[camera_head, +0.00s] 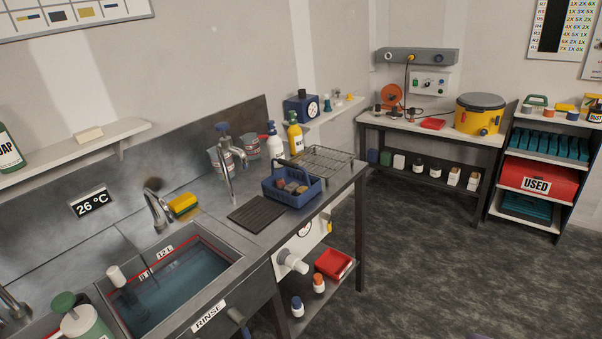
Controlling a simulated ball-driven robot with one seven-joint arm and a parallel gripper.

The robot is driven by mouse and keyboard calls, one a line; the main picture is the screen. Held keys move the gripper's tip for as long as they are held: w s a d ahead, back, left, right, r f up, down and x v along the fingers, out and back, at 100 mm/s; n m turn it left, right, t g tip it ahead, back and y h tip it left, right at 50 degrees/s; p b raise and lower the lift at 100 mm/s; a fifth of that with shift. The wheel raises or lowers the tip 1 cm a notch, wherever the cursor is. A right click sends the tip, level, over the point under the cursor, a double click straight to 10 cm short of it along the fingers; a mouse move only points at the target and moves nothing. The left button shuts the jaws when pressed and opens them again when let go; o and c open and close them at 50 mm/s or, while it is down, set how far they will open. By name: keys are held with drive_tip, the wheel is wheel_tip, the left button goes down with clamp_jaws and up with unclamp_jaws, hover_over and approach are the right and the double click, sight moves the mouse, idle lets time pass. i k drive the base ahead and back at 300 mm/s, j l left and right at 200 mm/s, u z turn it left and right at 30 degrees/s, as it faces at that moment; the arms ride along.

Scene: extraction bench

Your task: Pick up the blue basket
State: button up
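The blue basket (291,187) stands upright on the steel bench in the middle of the camera_head view. Its handle side faces left, and several brown and reddish rounded pieces (292,186) lie in it. It sits in front of a wire rack (322,163) and behind a dark flat mat (262,213). Whether it touches the rack I cannot tell.
The dark floor (430,260) to the right is clear.

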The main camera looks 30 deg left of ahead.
sight(290, 173)
drive_tip(key=i, duration=1.3)
drive_tip(key=i+u, duration=0.4)
drive_tip(key=i+l+u, duration=0.4)
drive_tip(key=i+j, duration=0.1)
drive_tip(key=i, duration=0.05)
